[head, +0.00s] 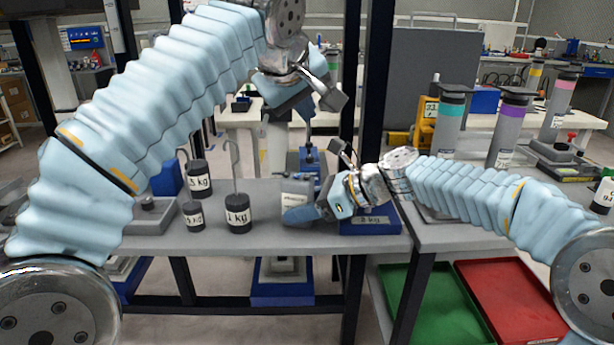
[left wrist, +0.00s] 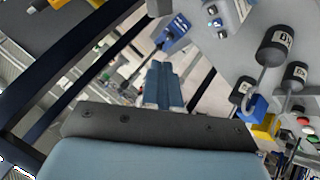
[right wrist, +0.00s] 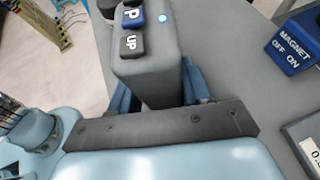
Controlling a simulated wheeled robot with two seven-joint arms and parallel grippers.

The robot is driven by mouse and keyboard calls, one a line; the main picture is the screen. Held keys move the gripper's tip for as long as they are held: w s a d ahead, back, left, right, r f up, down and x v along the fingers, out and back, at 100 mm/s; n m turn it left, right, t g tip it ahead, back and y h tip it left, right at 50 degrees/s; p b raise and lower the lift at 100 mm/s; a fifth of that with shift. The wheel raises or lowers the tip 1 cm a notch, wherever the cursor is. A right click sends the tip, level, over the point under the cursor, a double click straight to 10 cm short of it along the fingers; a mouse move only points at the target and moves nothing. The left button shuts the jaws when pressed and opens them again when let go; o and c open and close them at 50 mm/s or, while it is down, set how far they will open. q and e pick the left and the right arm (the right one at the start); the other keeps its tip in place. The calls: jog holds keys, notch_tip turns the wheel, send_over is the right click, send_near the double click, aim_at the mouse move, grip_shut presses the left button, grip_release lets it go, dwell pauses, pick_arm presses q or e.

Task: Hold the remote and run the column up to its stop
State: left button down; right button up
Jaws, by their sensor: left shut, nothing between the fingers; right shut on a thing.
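The remote (right wrist: 148,65) is a grey box with a dark UP button (right wrist: 132,45), a blue button above it and a small cyan light. My right gripper (right wrist: 160,90) is shut on it, one blue finger on each side. In the head view the remote (head: 296,199) is partly hidden by the right gripper (head: 308,208), low over the grey bench. My left gripper (head: 304,108) is raised above the bench, shut and empty. Its closed fingers show in the left wrist view (left wrist: 165,85). I cannot clearly make out the column; a blue upright fitting (head: 309,155) stands behind the remote.
Black hooked weights (head: 238,216) stand on the bench left of the remote. A blue block (head: 370,222) lies beside the right gripper. A blue MAGNET switch box (right wrist: 292,42) is near the remote. Dark frame posts (head: 370,80) rise close to both arms. Green (head: 425,305) and red (head: 505,295) trays lie below.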

aim_at(307, 177)
pick_arm(q)
jog(key=shift+f, duration=4.4)
jog(key=shift+f, duration=0.15)
jog(key=shift+f, duration=0.25)
